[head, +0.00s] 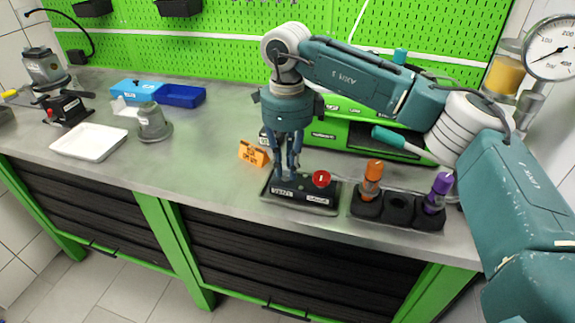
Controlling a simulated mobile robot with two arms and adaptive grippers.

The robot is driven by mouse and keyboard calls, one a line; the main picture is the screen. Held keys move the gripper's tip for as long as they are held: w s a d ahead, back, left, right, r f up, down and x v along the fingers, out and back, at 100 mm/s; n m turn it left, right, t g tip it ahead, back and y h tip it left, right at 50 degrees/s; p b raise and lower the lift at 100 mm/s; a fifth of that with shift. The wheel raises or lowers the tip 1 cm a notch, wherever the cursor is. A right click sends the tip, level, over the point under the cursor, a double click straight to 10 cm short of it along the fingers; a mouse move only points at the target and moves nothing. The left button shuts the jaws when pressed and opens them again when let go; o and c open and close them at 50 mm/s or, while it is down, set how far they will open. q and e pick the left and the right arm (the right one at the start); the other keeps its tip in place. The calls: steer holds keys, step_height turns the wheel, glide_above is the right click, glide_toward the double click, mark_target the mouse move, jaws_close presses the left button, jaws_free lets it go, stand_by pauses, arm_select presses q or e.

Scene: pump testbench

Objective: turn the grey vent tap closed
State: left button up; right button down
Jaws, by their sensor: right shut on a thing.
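A dark valve block (318,205) with small white labels stands near the front edge of the bench. A red round knob (321,179) sits on its right half. My right gripper (287,174) points straight down over the block's left half, beside the red knob. Its fingers are shut on the grey vent tap, which they almost fully hide. I cannot tell how far the tap is turned. My left gripper is not in view.
An orange bracket (253,153) stands close left of the gripper. A black holder (399,210) with an orange-topped vial (373,172) and a purple-topped vial (440,188) is right of the block. A green case stands behind. The bench between white tray (90,141) and bracket is mostly free.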

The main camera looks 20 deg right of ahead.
mark_target(287, 169)
steer(key=shift+w+r, duration=0.1)
steer(key=shift+r, duration=0.05)
stand_by(0.3)
steer(key=c, duration=1.6)
jaws_free()
steer(key=shift+c, duration=0.2)
step_height(287, 169, up, 12)
